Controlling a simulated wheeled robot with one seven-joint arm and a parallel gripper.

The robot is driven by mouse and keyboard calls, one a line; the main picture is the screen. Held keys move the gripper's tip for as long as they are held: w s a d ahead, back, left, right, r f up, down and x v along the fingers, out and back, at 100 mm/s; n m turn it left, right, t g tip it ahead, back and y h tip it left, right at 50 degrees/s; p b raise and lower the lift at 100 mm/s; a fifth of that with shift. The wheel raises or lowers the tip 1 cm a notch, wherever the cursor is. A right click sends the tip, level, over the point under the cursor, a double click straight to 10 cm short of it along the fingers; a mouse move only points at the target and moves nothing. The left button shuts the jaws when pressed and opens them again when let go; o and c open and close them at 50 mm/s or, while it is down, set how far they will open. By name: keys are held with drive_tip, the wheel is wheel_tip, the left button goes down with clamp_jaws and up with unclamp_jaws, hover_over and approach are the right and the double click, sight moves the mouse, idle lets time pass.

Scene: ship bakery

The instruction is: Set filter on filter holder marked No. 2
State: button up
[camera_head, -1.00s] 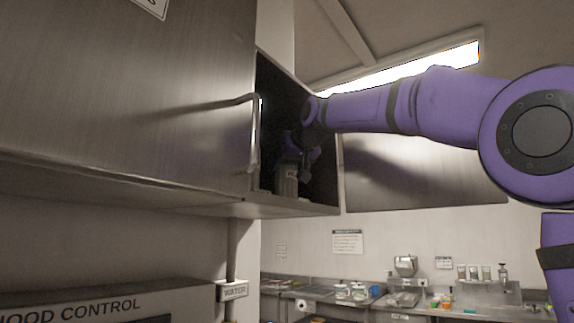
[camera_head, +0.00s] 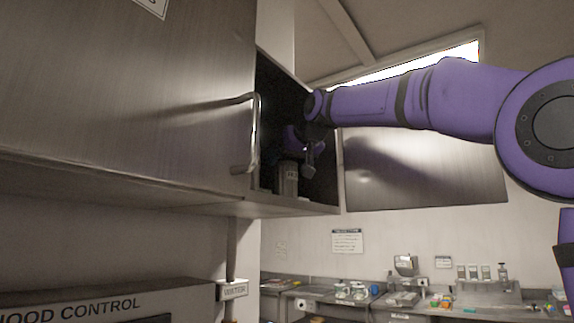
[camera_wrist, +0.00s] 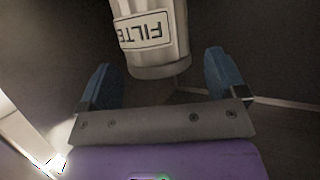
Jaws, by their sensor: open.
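The filter (camera_head: 288,180) is a pale grey cylinder standing upright on the floor of an open wall cabinet. In the wrist view the filter (camera_wrist: 152,35) shows a white label with the letters "FILTE" upside down. My gripper (camera_head: 306,158) is inside the dark cabinet, just above and beside the filter's top. In the wrist view its two blue fingers (camera_wrist: 158,65) are spread wide, with the filter's end between and beyond them and a gap on each side. No filter holder marked No. 2 can be made out.
The cabinet's metal door (camera_head: 130,90) with its bar handle (camera_head: 254,135) is at the left. The cabinet's walls and floor edge (camera_head: 290,206) closely surround my gripper. A far counter (camera_head: 400,300) holds cups, bottles and small items.

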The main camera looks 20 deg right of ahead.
drive_tip(key=v, duration=1)
drive_tip(key=shift+s, duration=0.2)
drive_tip(key=s+d+f+g, duration=0.1)
drive_tip(key=s+f+g, duration=0.1)
drive_tip(key=s+f, duration=0.6)
drive_tip(key=s+d+f+m+g+h, duration=0.1)
drive_tip(key=s+f, duration=0.8)
drive_tip(key=f, duration=1.3)
drive_tip(key=s+d+f+g+h, duration=0.1)
drive_tip(key=s+d+f+g, duration=0.2)
drive_tip(key=s+f, duration=0.6)
wheel_tip(320, 180, down, 7)
drive_tip(key=shift+s+d+f+m+g, duration=0.15)
drive_tip(key=shift+s+m+g, duration=0.2)
drive_tip(key=shift+g, duration=0.65)
drive_tip(key=shift+w, duration=0.1)
